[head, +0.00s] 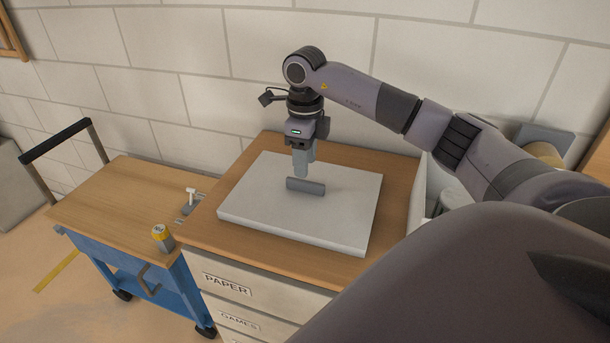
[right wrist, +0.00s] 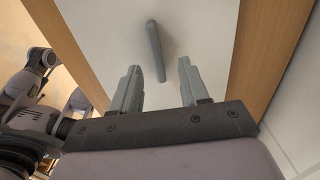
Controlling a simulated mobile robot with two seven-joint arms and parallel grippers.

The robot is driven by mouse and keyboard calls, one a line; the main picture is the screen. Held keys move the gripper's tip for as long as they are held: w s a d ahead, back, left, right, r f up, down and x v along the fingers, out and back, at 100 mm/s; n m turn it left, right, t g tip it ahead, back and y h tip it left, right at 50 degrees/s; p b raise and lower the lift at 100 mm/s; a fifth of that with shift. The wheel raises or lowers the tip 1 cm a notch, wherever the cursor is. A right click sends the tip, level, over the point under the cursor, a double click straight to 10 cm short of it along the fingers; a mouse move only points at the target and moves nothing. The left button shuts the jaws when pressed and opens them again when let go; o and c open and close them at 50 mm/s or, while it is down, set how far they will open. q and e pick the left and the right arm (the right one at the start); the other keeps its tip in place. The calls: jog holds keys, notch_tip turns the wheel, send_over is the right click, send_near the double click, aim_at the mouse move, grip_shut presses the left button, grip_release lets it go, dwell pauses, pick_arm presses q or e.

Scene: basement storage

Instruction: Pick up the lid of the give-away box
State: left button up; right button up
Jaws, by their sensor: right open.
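The lid (head: 335,217) is a flat pale grey slab with a dark grey bar handle (head: 306,186) on top. It lies flat on the wooden top of a drawer cabinet. My right gripper (head: 303,170) points down just behind the handle in the head view. In the right wrist view my right gripper (right wrist: 160,80) is open and empty. There the handle (right wrist: 155,50) shows ahead of the fingers, roughly between their lines, and the lid (right wrist: 203,30) fills the background. I cannot tell the exact height above the lid.
The drawer cabinet (head: 200,222) has drawers labelled PAPER and GAMES. A blue cart (head: 110,205) with a wooden top stands left of it, carrying a yellow-topped can (head: 162,238) and a small hammer-like tool (head: 190,197). A block wall (head: 200,60) rises close behind.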

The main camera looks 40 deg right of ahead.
aim_at(303, 181)
jog(key=f, duration=0.5)
jog(key=shift+a+f+p, duration=0.1)
jog(key=shift+a+p, duration=0.2)
jog(key=shift+p, duration=0.1)
grip_shut()
